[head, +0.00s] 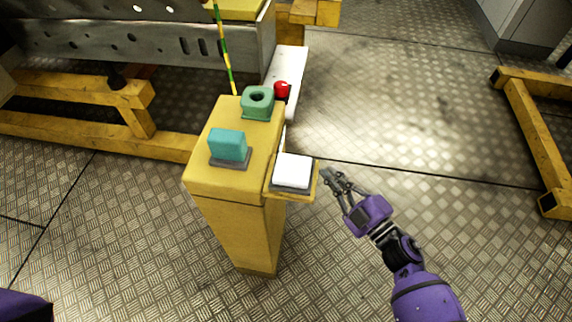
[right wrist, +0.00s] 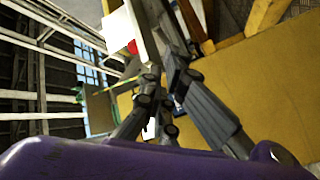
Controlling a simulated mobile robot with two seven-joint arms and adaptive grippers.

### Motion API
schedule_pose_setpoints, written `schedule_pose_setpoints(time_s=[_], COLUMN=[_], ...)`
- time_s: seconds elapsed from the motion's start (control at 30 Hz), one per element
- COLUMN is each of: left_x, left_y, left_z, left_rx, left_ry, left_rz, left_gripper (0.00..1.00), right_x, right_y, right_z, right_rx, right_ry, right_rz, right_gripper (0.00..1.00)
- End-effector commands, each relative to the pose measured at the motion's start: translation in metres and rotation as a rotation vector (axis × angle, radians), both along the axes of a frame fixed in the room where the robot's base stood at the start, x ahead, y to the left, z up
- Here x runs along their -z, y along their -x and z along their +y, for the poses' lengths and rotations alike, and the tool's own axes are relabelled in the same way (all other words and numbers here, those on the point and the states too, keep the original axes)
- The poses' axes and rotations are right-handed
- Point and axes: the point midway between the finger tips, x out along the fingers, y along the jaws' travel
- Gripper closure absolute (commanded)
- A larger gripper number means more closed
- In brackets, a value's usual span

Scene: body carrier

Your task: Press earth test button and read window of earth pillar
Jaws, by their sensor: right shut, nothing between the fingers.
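The yellow earth pillar (head: 232,222) stands upright on the floor, left of my right gripper. On its top are a teal block (head: 228,145) on a grey base and a green square piece with a round dark hole (head: 257,101). A white square pad (head: 293,170) on a grey base sits on a small side ledge. I cannot tell which piece is the test button or the read window. My right gripper (head: 334,176) is shut and empty, just right of the ledge, apart from it in the picture. Its fingers show in the right wrist view (right wrist: 165,100). My left gripper is out of view.
A red knob (head: 282,90) sits at a white box (head: 291,66) behind the pillar; the red also shows in the right wrist view (right wrist: 132,47). A green-yellow cable (head: 224,50) runs upward behind the pillar. A yellow frame (head: 535,140) stands right. Metal floor between is clear.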

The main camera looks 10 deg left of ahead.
Motion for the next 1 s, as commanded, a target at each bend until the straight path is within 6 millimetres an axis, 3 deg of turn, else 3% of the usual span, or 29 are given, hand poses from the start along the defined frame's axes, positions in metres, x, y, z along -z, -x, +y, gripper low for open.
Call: schedule_pose_setpoints(time_s=[0.2,0.5,1.0], left_x=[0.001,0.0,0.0], left_y=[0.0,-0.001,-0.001], left_z=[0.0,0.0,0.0], left_rx=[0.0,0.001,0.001], left_ry=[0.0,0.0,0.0], left_rz=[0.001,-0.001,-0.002], left_gripper=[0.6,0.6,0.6], right_x=[0.0,-0.001,0.0], right_y=[0.0,0.0,0.0], right_z=[0.033,0.064,0.069], right_rx=[0.0,0.0,0.0], right_ry=[-0.002,-0.002,0.001], right_rz=[0.0,0.0,-0.001], right_gripper=[1.0,1.0,1.0])
